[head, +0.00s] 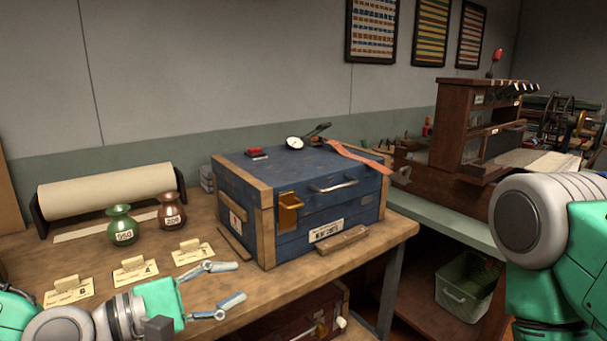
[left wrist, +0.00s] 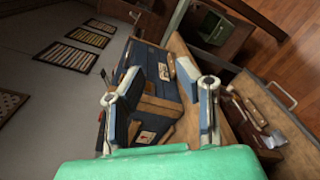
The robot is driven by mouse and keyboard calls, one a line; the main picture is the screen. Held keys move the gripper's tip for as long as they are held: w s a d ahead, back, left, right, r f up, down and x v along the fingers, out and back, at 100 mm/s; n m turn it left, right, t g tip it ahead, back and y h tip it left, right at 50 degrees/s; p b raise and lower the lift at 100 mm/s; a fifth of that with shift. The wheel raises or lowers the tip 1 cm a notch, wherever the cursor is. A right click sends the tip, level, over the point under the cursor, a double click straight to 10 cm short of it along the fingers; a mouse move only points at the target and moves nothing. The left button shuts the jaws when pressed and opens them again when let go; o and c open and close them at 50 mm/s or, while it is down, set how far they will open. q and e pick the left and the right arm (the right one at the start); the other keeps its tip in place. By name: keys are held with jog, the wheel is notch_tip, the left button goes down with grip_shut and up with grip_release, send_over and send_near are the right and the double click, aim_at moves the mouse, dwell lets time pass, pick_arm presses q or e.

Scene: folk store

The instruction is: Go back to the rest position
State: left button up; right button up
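My left gripper (head: 226,290) is low over the front of the wooden table, its two fingers spread apart with nothing between them. It points right, toward the blue chest, and is apart from it. In the left wrist view the open gripper (left wrist: 160,97) shows both fingers apart, with the blue chest (left wrist: 158,75) beyond. My right arm shows at the right edge of the head view, as a large grey joint and green links. My right gripper is outside both views.
The blue wooden-edged chest (head: 315,215) stands on the table (head: 225,262). A green vase (head: 122,228), a brown vase (head: 171,213) and number cards (head: 135,271) are on the left. A paper roll (head: 105,192) lies behind. A green bin (head: 466,285) sits on a low shelf at right.

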pick_arm(q)
jog(key=s+d+f+m+g+y, duration=0.1)
jog(key=s+f+m+g+y, duration=0.15)
jog(key=s+f, duration=0.6)
jog(key=s+d+f+m+g+y, duration=0.2)
jog(key=s+f+m+g, duration=0.1)
jog(key=f, duration=1)
jog(key=s+a+f+m+g+y, duration=0.35)
jog(key=s+a+f, duration=0.25)
jog(key=s+f, duration=0.2)
jog(key=s+a+f+m+y, duration=0.2)
jog(key=a+m+y, duration=0.1)
jog(key=a, duration=0.3)
jog(key=s+a+f+m+y, duration=0.2)
jog(key=s+a+y, duration=0.1)
jog(key=a, duration=0.4)
jog(key=shift+a+f+m, duration=0.15)
jog(key=shift+a+m, duration=0.05)
jog(key=shift+m, duration=0.2)
